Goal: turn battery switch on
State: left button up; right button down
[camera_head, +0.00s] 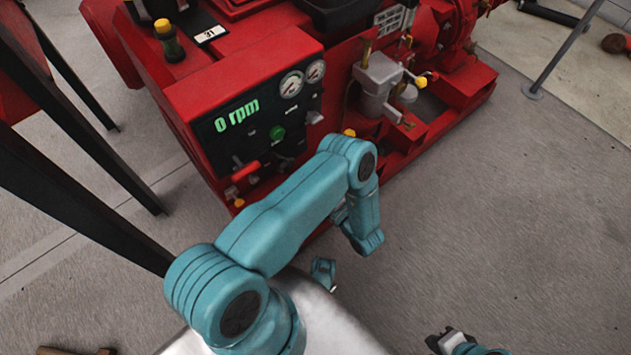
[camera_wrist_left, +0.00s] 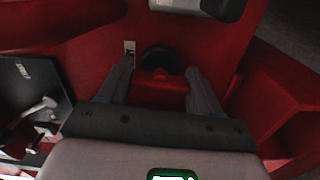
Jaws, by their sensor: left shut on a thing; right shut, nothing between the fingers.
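In the left wrist view, my left gripper (camera_wrist_left: 160,88) has a finger on each side of a red handle (camera_wrist_left: 160,76) on a round black base, which looks like the battery switch on the red housing. It is shut on this handle. A small pale label plate (camera_wrist_left: 129,48) sits beside it. In the head view my teal left arm reaches to the pumpset and hides the switch and the left fingertips. My right gripper (camera_head: 441,341) is low at the bottom right, shut and empty, away from the machine.
The red pumpset (camera_head: 275,50) has a black control panel (camera_head: 262,130) with a "0 rpm" display, gauges and a red lever (camera_head: 245,172). A yellow-and-black knob (camera_head: 168,40) stands on top. Dark posts (camera_head: 85,135) rise at the left. Grey floor at the right is open.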

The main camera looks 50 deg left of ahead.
pick_arm(q)
jog(key=shift+n, duration=0.6)
jog(key=o, duration=1.1)
jog(key=shift+c, duration=0.2)
jog(key=s+d+p, duration=0.1)
jog(key=d+p, duration=0.2)
jog(key=d, duration=1.3)
jog(key=shift+s+d+p, duration=0.15)
jog(key=shift+s+p, duration=0.05)
jog(key=shift+p, duration=0.1)
